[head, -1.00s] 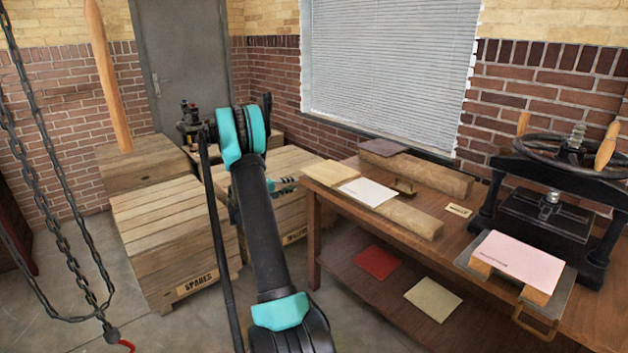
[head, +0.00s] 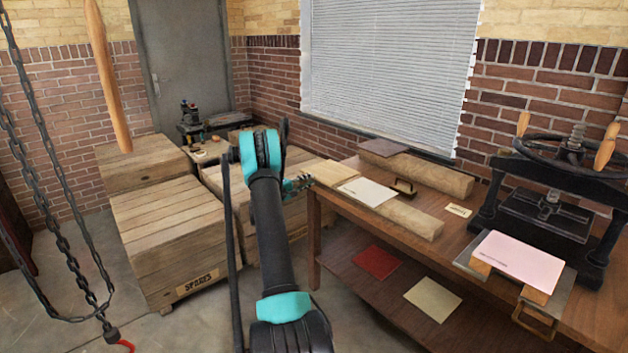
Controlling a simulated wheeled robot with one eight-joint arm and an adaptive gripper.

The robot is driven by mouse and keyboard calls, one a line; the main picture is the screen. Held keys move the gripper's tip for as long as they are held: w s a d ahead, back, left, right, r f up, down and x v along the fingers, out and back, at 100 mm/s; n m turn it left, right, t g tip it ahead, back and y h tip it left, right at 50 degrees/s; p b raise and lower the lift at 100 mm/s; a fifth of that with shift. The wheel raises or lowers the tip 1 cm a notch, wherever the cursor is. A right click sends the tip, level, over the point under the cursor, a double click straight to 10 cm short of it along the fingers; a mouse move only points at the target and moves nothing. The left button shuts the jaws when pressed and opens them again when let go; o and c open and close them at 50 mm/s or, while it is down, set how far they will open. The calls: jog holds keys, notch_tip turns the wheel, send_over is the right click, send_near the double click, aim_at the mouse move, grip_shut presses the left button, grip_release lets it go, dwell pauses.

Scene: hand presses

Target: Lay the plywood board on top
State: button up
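A pale, flat wooden board (head: 333,173), which looks like the plywood board, lies at the left end of the workbench, beside a white sheet (head: 367,192). My gripper (head: 299,185) is partly hidden behind my arm, just left of the board's edge. Its fingers are too small and covered to tell whether they are open or shut, or whether they touch the board. At the right, a pink sheet-topped stack (head: 519,260) rests on wooden blocks on a grey metal plate (head: 470,259) in front of the black hand press (head: 550,205).
Red (head: 377,262) and cream (head: 433,298) pieces lie on the lower shelf. Wooden crates (head: 165,235) stand left; chains (head: 50,200) hang far left.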

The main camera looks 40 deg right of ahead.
aim_at(313, 173)
jog(key=shift+w+d, duration=0.15)
jog(key=shift+d, duration=1.4)
jog(key=c, duration=0.3)
grip_shut()
jog(key=shift+r, duration=0.1)
notch_tip(313, 173, up, 3)
jog(key=shift+f, duration=0.1)
jog(key=shift+a, duration=0.1)
